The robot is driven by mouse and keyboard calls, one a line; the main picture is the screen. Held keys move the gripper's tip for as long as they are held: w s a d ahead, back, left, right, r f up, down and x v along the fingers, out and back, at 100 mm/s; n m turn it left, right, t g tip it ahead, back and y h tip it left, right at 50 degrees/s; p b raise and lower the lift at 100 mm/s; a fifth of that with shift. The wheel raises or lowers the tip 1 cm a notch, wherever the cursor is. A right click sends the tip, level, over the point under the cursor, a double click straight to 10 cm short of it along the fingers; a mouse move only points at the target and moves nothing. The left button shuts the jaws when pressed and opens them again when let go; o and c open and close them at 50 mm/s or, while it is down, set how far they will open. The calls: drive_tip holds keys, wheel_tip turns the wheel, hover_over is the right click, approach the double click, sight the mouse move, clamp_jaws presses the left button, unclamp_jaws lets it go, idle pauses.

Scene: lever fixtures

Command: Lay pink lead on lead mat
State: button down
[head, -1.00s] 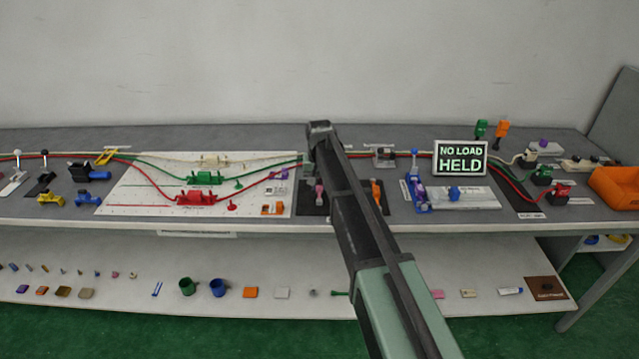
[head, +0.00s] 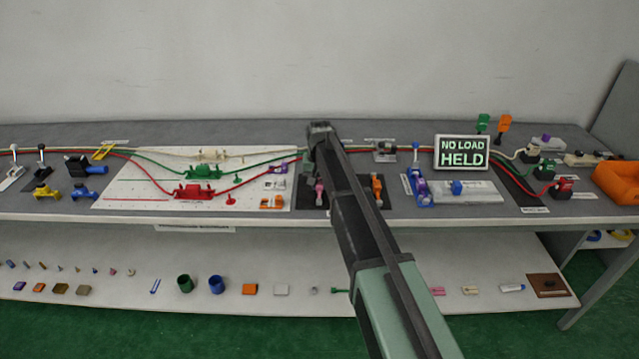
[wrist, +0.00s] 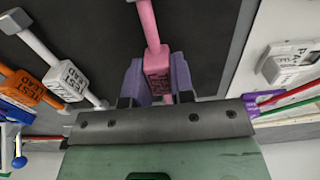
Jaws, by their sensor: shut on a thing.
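The pink lead (wrist: 157,62) is between the purple fingers of my gripper (wrist: 157,75), which are shut on its block-shaped body. Its pink shaft runs up to the top edge of the wrist view. It shows small in the head view (head: 319,191), beside my arm. The dark mat (wrist: 207,38) lies under it; in the head view the mat (head: 304,197) is partly hidden by my arm. I cannot tell whether the lead touches the mat. A white lead (wrist: 68,80) and an orange lead (wrist: 32,88), both marked TEST LEAD, lie to the left in the wrist view.
A sign (head: 461,152) reads NO LOAD HELD. A white board (head: 135,190) with red and green fixtures stands left of the mat. A blue-levered fixture (head: 419,190) stands right of it. Red and green cables run along the table. A lower shelf (head: 330,300) holds small items.

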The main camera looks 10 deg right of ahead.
drive_tip(key=c, duration=0.9)
unclamp_jaws()
drive_tip(key=shift+o, duration=0.5)
drive_tip(key=o, duration=0.4)
wheel_tip(320, 180, up, 7)
drive_tip(key=p, duration=0.7)
